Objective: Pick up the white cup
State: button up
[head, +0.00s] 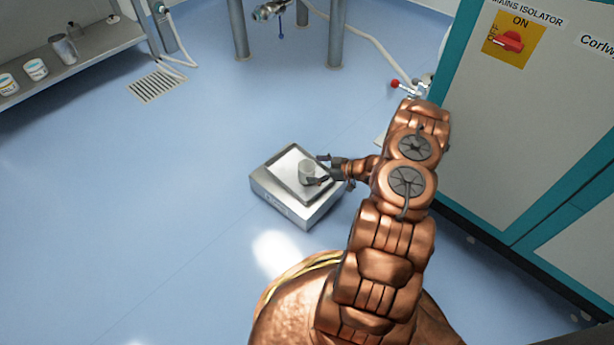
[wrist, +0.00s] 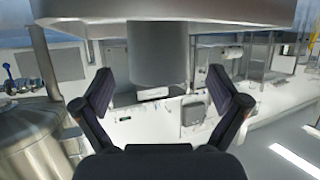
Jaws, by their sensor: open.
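The white cup (head: 307,170), greyish in this light, stands upright on the metal plate of a small square scale (head: 297,212) on the floor. My gripper (head: 318,169) reaches in from the right, low over the plate, with its fingers at the cup's right side. In the wrist view the picture is upside down. The cup (wrist: 160,55) hangs from the plate (wrist: 250,12) at the top, centred between the spread fingers of my gripper (wrist: 161,76). Gaps show on both sides of the cup, so the fingers appear not to touch it.
A teal and grey cabinet (head: 530,130) with a red switch stands to the right. A metal shelf (head: 100,42) with several containers is at the upper left. Metal legs (head: 338,35) and a hose stand at the back. The blue floor left of the scale is clear.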

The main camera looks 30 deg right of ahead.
aim_at(307, 169)
jog(key=x, duration=0.1)
jog(key=b+x, duration=0.1)
jog(key=shift+w+f, duration=0.15)
jog(key=shift+f, duration=0.25)
jog(key=shift+w+a+f, duration=0.15)
jog(key=shift+w+a, duration=0.2)
jog(key=shift+w, duration=0.15)
jog(key=c, duration=1.2)
